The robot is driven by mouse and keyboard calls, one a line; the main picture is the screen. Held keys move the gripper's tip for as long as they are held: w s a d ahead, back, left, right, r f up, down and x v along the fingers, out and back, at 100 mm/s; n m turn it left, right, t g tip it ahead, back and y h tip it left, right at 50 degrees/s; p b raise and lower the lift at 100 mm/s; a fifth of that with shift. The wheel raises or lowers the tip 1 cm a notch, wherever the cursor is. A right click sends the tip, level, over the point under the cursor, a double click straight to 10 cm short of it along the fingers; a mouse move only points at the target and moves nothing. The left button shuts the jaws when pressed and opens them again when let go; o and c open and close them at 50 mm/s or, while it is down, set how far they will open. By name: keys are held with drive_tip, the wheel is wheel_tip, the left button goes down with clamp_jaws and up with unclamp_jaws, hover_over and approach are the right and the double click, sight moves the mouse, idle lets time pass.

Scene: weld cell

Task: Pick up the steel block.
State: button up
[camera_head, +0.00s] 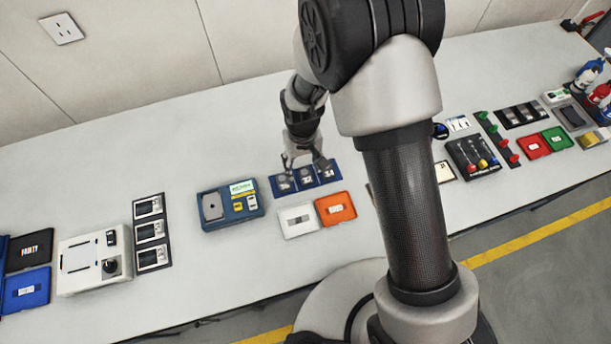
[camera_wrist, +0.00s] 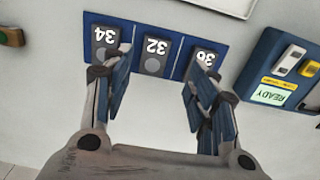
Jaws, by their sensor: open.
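My gripper (camera_head: 304,163) is open and empty above a blue board at the back middle of the bench. In the wrist view the gripper (camera_wrist: 152,76) has its two fingers spread, over the left and right ends of the board. The blue board (camera_wrist: 131,37) carries three dark grey slots or pieces marked 34, 32 and 36, upside down in this view. The fingers partly cover 34 and 36. The middle grey piece (camera_wrist: 154,54) shows between the fingertips. No piece is labelled steel block, and I cannot tell which one it is.
A white tray (camera_head: 284,214) with a grey piece and an orange tray (camera_head: 323,205) lie in front of the board. A blue case (camera_head: 222,220) marked READY stands to the left. My arm hides part of the bench. Bare bench lies behind the board.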

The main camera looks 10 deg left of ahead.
sight(305, 175)
drive_tip(key=shift+w+d+f+b, duration=0.15)
drive_tip(key=shift+f+b, duration=0.15)
drive_tip(key=shift+f, duration=1.1)
drive_tip(key=shift+w+d+f+b, duration=0.15)
drive_tip(key=shift+f+b, duration=0.15)
drive_tip(key=shift+f, duration=1.05)
drive_tip(key=shift+c, duration=0.2)
clamp_jaws()
